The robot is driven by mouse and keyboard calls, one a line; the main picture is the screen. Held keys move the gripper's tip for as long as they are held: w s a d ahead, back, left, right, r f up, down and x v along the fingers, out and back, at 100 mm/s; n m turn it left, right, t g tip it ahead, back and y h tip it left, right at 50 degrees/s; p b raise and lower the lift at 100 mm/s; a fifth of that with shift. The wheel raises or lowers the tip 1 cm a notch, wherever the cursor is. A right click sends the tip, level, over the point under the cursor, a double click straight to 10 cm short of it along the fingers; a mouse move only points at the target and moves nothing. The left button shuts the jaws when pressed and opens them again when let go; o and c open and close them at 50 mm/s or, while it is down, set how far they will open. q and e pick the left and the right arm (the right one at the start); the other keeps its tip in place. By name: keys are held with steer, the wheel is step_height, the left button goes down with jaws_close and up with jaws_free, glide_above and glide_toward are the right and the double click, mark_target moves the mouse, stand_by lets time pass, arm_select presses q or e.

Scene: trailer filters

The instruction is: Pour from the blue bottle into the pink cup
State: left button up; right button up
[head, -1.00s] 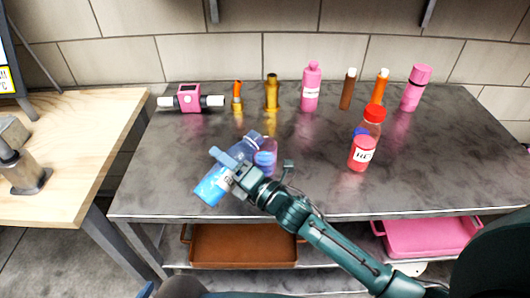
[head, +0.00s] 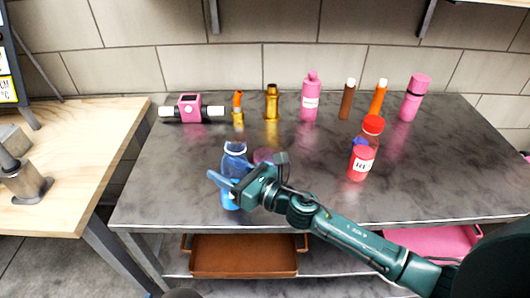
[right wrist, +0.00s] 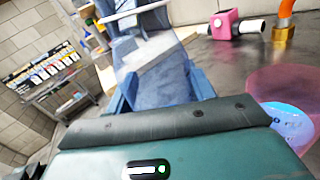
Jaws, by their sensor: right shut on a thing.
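My right gripper (head: 232,184) is shut on the blue bottle (head: 235,161) and holds it nearly upright near the front of the grey table. Its white-rimmed top points up, and blue liquid shows low in it. In the right wrist view the bottle (right wrist: 165,80) fills the space between the fingers. The translucent pink cup (head: 264,155) stands just right of the bottle, mostly hidden behind my gripper. My left gripper is not in view.
A red-capped bottle (head: 364,150) stands right of the cup. A pink device (head: 190,107), brass fittings (head: 271,102), a pink bottle (head: 310,98), brown and orange tubes and a pink flask (head: 414,98) line the back. The table's front right is clear.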

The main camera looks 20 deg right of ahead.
mark_target(226, 156)
steer(key=shift+f+n, duration=0.1)
steer(key=shift+n, duration=0.7)
steer(key=shift+a, duration=0.1)
step_height(226, 156, up, 5)
steer(key=p, duration=0.5)
steer(key=shift+f, duration=0.1)
steer(key=shift+s, duration=0.1)
